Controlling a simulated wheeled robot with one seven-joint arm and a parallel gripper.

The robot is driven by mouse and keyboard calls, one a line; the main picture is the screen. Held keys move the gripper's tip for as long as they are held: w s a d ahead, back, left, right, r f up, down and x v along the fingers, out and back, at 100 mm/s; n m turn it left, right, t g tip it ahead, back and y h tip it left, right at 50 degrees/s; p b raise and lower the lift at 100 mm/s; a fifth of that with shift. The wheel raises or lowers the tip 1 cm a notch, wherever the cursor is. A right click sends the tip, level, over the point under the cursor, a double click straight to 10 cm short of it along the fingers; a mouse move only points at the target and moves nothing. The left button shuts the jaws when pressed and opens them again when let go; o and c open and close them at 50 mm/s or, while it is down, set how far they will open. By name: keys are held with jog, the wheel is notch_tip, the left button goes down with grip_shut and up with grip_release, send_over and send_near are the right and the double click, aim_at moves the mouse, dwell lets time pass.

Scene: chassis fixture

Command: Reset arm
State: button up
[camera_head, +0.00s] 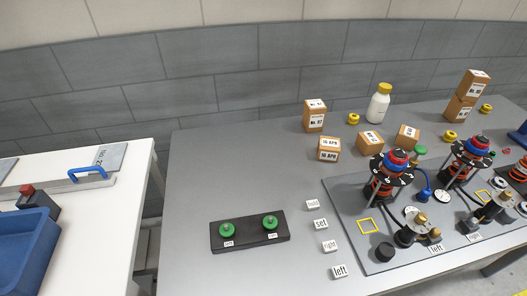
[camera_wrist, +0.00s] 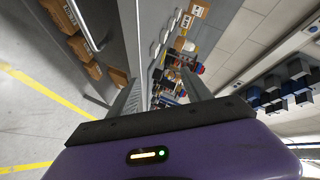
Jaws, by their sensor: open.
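My gripper (camera_wrist: 162,85) shows only in the wrist view, where its purple body fills the lower part. Its two grey fingers stand apart with nothing between them. The arm and gripper do not show in the head view. Behind the fingers, the grey table (camera_head: 225,165) and its items appear turned sideways and small. The gripper appears clear of the table.
A chassis plate (camera_head: 350,233) with posts and fittings lies on the table at right. A black block (camera_head: 248,241) bears two green knobs. Boxes (camera_head: 315,116) and a white bottle (camera_head: 378,103) stand behind. A white side table (camera_head: 98,220) holds a blue bin (camera_head: 25,255).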

jog(key=s+d+r+n+y, duration=0.2)
jog(key=s+d+n+y, duration=0.1)
jog(key=n, duration=0.5)
jog(key=s+d+r+n+t+y, duration=0.1)
jog(key=s+d+r+n+y, duration=0.2)
jog(key=s+d+n, duration=0.2)
jog(key=shift+s+d+r+n, duration=0.15)
jog(key=shift+d+n, duration=0.25)
jog(key=shift+n, duration=1.5)
